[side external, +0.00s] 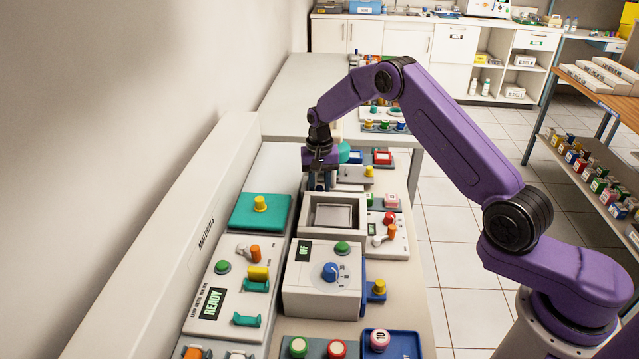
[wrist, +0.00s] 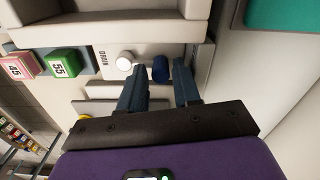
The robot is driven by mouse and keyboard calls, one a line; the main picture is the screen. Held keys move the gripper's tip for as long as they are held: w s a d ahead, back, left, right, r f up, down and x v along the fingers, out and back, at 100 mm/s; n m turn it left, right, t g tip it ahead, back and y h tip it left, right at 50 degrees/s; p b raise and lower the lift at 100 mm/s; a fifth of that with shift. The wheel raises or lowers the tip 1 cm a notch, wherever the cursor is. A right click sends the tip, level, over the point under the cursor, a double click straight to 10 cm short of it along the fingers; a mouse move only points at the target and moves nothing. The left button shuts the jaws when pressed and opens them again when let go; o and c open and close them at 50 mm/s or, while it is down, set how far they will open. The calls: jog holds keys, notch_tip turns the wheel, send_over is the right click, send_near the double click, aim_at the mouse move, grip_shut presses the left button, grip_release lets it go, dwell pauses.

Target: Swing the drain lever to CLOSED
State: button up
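The drain lever shows in the wrist view beside the word DRAIN, with a round white end (wrist: 124,62) and a dark blue knob (wrist: 160,68) to its right. My gripper (wrist: 160,72) is open, its two dark fingers on either side of the blue knob, with small gaps visible. I cannot tell how deep the knob sits between them. In the side view my gripper (side external: 320,186) points down just behind the open grey basin (side external: 306,218). The lever is hidden there, and no CLOSED mark can be read.
A control box (side external: 300,285) reading OFF stands in front of the basin. A teal block (side external: 240,215) with a yellow knob lies to the left. In the wrist view, pink (wrist: 22,66) and green (wrist: 62,62) numbered pieces are left of the lever.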

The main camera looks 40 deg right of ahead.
grip_shut()
jog(key=shift+s+a+n, duration=0.2)
jog(key=shift+n, duration=0.5)
jog(key=shift+s+a+n, duration=0.15)
jog(key=shift+n, duration=0.55)
grip_release()
notch_tip(320, 180, up, 18)
jog(key=shift+f, duration=0.25)
